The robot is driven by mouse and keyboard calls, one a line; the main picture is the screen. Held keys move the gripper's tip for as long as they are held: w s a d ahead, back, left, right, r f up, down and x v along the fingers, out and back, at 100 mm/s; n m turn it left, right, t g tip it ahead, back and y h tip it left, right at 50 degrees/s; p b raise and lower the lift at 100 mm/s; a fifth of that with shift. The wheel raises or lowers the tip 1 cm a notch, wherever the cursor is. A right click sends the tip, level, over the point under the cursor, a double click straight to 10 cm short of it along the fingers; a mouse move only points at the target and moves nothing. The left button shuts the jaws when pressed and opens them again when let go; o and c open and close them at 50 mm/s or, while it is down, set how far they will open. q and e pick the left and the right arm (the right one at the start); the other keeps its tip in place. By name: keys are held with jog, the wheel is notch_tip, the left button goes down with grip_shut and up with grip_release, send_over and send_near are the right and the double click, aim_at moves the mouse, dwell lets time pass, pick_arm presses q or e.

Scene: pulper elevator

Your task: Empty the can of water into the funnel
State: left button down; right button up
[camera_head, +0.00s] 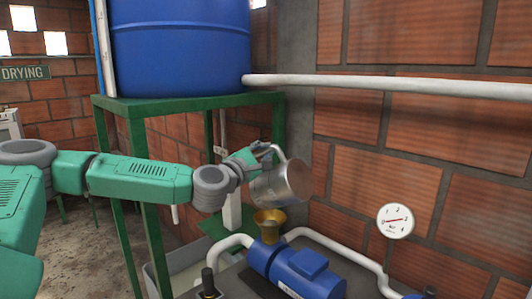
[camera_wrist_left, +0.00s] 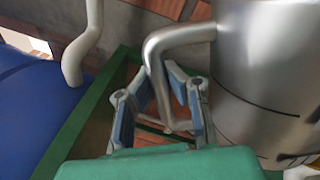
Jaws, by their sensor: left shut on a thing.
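A metal can (camera_head: 281,183) is held up by its handle in my left gripper (camera_head: 262,152). In the head view the can looks tilted and stands above a brass-coloured funnel (camera_head: 269,219), with a gap between them. In the left wrist view the can (camera_wrist_left: 268,85) fills the right side, and its bent handle (camera_wrist_left: 158,70) passes between the fingers of my left gripper (camera_wrist_left: 163,105). The inside of the can is hidden, and no water shows. My right gripper is not in view.
A blue pump motor (camera_head: 293,270) sits just below the funnel. White pipes (camera_head: 390,86) run along the brick wall, near a pressure gauge (camera_head: 395,221). A green stand (camera_head: 190,104) with a large blue tank (camera_head: 180,45) is behind my left arm.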

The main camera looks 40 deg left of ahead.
pick_arm(q)
jog(key=b, duration=0.2)
jog(key=shift+f+b, duration=0.15)
jog(key=shift+b, duration=0.55)
jog(key=shift+d, duration=0.15)
jog(key=d+m+p, duration=0.1)
jog(key=d+m, duration=0.2)
jog(key=d+m+h+p, duration=0.1)
jog(key=d+m, duration=0.2)
jog(key=d, duration=0.1)
jog(key=w+d+m+h+p, duration=0.1)
jog(key=d+m, duration=0.2)
jog(key=d, duration=0.1)
jog(key=shift+f+t, duration=0.3)
jog(key=shift+f, duration=0.05)
jog(key=d+m+h+p, duration=0.1)
jog(key=d+m+p, duration=0.2)
jog(key=d+m, duration=0.25)
notch_tip(320, 180, down, 12)
jog(key=m+g+h+b, duration=0.1)
jog(key=m+b, duration=0.2)
jog(key=m, duration=0.9)
jog(key=shift+w+g, duration=0.15)
jog(key=shift+g, duration=0.25)
